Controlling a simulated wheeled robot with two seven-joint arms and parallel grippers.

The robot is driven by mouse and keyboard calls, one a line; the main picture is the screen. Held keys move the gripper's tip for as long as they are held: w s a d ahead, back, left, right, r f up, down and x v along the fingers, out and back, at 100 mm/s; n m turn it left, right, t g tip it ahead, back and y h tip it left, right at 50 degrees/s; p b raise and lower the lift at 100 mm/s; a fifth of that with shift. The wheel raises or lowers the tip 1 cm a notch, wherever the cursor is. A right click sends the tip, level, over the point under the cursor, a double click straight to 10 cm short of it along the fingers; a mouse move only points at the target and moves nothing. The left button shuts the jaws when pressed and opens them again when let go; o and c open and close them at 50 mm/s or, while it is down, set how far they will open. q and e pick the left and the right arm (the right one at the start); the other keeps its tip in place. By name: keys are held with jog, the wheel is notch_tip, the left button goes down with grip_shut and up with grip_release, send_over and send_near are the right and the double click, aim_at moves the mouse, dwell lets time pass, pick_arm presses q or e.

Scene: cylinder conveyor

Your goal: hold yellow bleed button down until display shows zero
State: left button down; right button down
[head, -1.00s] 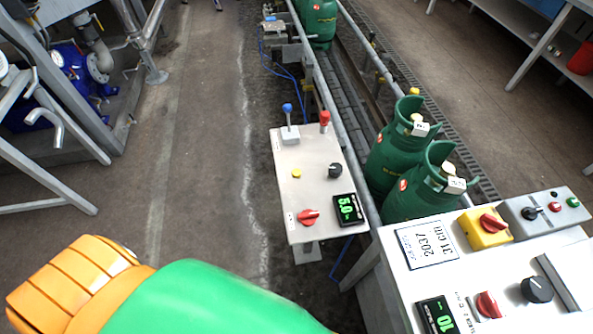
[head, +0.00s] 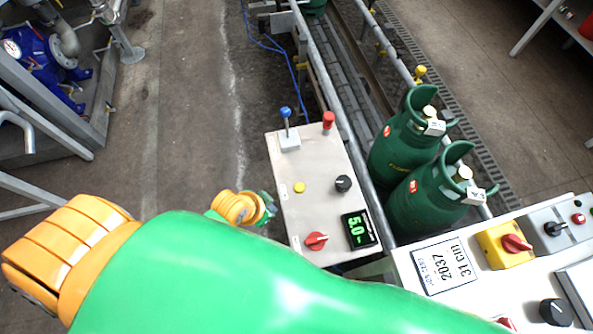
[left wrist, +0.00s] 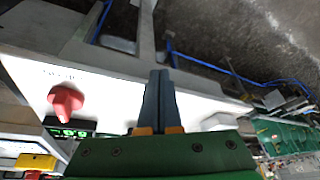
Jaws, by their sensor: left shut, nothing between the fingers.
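The yellow bleed button (head: 299,187) is on the light grey panel (head: 300,215), left of a black knob. The green-lit display (head: 359,229) at the panel's lower right reads 5.0. My left gripper (left wrist: 158,75) is shut and empty, its dark fingers in front of the panel in the left wrist view. In the head view its wrist is at the panel's left edge, apart from the button; the fingertips are hard to make out there. The display also shows in the left wrist view (left wrist: 70,131), but I cannot see the button there. My right gripper is out of view.
On the panel are a red knob (head: 316,240), a black knob (head: 343,183), a blue-topped lever (head: 286,112) and a red-topped lever (head: 328,122). Green cylinders (head: 404,140) stand on the conveyor to the right. A second panel (head: 440,267) is at lower right.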

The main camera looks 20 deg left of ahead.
aim_at(295, 187)
pick_arm(q)
jog(key=w+r+m, duration=0.1)
jog(key=w, duration=0.1)
jog(key=w+d+r+m+t+h, duration=0.1)
jog(key=w+r+m, duration=0.1)
jog(key=shift+r+m, duration=0.3)
jog(key=w+d+r+m+h, duration=0.2)
jog(key=w+r+m+h, duration=0.2)
jog(key=r+m, duration=0.4)
jog(key=shift+d+r+m+t, duration=0.35)
jog(key=shift+d+m+t, duration=0.05)
jog(key=shift+m, duration=0.7)
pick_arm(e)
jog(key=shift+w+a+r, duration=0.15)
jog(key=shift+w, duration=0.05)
